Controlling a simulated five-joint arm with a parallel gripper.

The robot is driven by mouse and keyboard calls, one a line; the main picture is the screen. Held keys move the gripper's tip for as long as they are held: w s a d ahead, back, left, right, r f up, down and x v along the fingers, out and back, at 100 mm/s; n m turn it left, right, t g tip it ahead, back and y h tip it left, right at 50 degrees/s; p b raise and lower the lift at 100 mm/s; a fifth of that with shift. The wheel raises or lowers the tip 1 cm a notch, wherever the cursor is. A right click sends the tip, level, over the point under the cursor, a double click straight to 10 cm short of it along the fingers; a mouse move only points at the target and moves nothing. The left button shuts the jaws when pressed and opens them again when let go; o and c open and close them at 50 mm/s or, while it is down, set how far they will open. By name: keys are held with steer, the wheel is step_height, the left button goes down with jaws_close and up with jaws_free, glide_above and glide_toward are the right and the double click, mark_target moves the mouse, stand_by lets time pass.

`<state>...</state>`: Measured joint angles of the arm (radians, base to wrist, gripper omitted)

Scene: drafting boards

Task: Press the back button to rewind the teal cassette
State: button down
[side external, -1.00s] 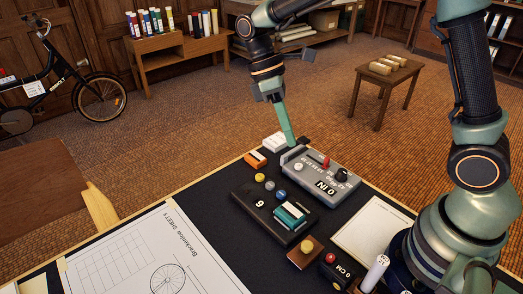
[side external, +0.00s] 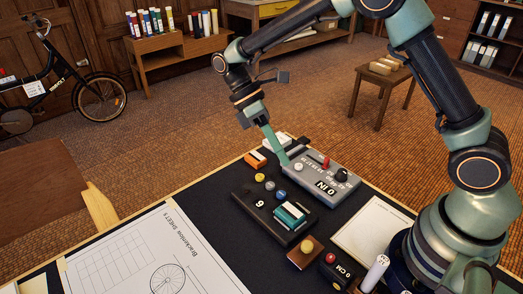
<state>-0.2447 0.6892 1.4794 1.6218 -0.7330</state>
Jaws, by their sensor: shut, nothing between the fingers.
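The teal cassette (side external: 291,215) sits on a black player box (side external: 250,203) marked with a 6. I cannot read which is the back button. My gripper (side external: 284,161) is shut and empty, pointing down. Its tip is just beyond the far end of the player box, beside the left end of a grey control box (side external: 322,188). I cannot tell whether it touches anything.
The grey box carries a red lever (side external: 325,162), a black knob (side external: 341,174) and a white button (side external: 299,167). An orange-and-white block (side external: 256,159) lies left of my gripper. A brown block with a yellow button (side external: 307,246) and a black box with a red button (side external: 331,259) stand nearer.

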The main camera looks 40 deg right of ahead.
mark_target(278, 193)
steer(key=shift+f, duration=4.15)
steer(key=shift+f, duration=0.1)
steer(key=shift+f, duration=0.3)
steer(key=shift+f, duration=0.4)
steer(key=shift+r, duration=0.85)
steer(key=shift+r, duration=2.5)
